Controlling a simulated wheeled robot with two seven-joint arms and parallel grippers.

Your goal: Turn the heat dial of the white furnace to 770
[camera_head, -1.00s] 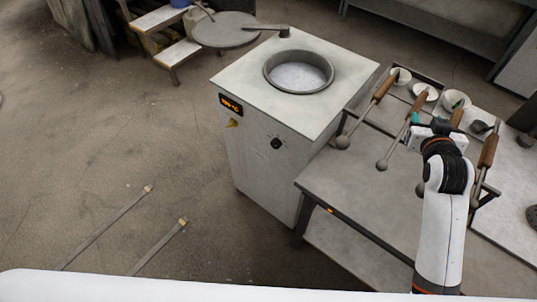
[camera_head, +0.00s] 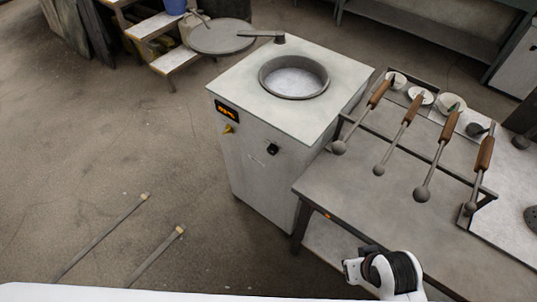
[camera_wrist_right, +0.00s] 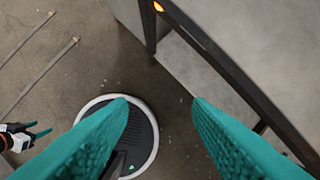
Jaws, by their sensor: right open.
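The white furnace (camera_head: 255,165) stands left of the table in the head view, its round top opening uncovered. Its dark heat dial (camera_head: 272,149) is on the front face, untouched. An orange display (camera_head: 227,111) is lit at the upper left of that face; its digits are too small to read surely. My right gripper (camera_wrist_right: 162,98) is open and empty, its teal fingers over the floor by the table's edge. In the head view its fingers are hidden, with only the wrist at the bottom. My left gripper (camera_wrist_right: 38,126) shows at the right wrist view's left edge, open and empty.
Several ladles with wooden handles (camera_head: 445,128) rest on a rack on the table (camera_head: 350,190). Small bowls (camera_head: 420,97) stand behind. A round lid (camera_head: 221,36) is swung off the furnace. Two rods (camera_head: 103,235) lie on the floor. Floor before the furnace is clear.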

